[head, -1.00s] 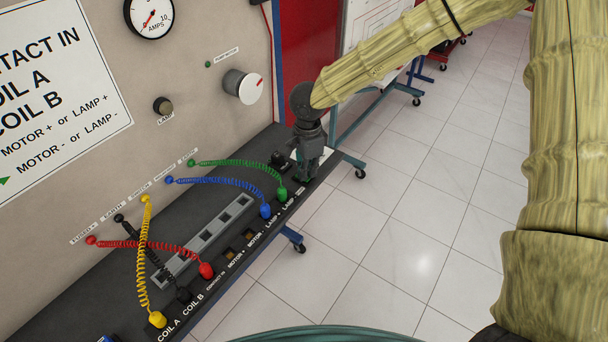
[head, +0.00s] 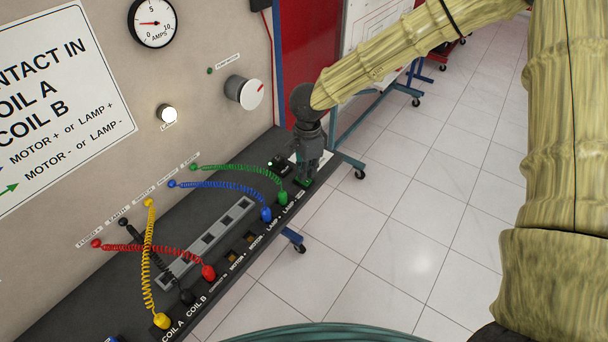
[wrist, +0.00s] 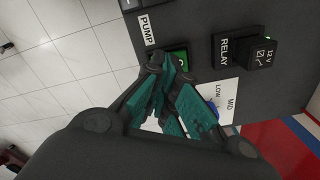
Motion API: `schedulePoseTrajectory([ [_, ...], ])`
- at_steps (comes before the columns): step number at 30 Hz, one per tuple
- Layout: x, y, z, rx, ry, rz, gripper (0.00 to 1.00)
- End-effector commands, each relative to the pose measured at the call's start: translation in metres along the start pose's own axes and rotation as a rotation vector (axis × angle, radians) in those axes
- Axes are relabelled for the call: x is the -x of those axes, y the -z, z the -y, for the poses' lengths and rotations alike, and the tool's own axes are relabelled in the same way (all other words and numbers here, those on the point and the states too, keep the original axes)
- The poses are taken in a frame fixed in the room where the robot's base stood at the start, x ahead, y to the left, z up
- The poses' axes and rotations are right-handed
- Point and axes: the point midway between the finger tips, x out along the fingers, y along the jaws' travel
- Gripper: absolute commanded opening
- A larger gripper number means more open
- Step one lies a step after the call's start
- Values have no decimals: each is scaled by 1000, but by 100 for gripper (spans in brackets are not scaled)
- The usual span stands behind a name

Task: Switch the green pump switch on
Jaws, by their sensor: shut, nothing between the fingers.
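The green pump switch (wrist: 181,56) sits in a dark housing beside the white PUMP label (wrist: 148,29) in the wrist view. Its green face looks bright. In the head view a bit of green (head: 303,183) shows at the bench's right end, under my gripper (head: 306,170). My gripper (wrist: 166,62) is shut and empty, its fingertips at or just over the switch's near edge. The fingers hide part of the switch. I cannot tell whether they touch it.
A relay block (wrist: 244,51) with a small green light stands beside the switch. A white panel with a blue knob (wrist: 213,106) lies close by. Coiled leads (head: 225,180) cross the bench to the left. The lamp (head: 167,113) glows. The floor at right is clear.

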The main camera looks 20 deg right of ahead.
Motion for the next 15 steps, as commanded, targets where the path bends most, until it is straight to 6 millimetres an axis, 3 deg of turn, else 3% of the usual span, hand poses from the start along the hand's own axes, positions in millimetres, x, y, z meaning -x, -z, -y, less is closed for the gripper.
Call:
schedulePoseTrajectory([
  [15,30,0,0,1,0,0,0],
])
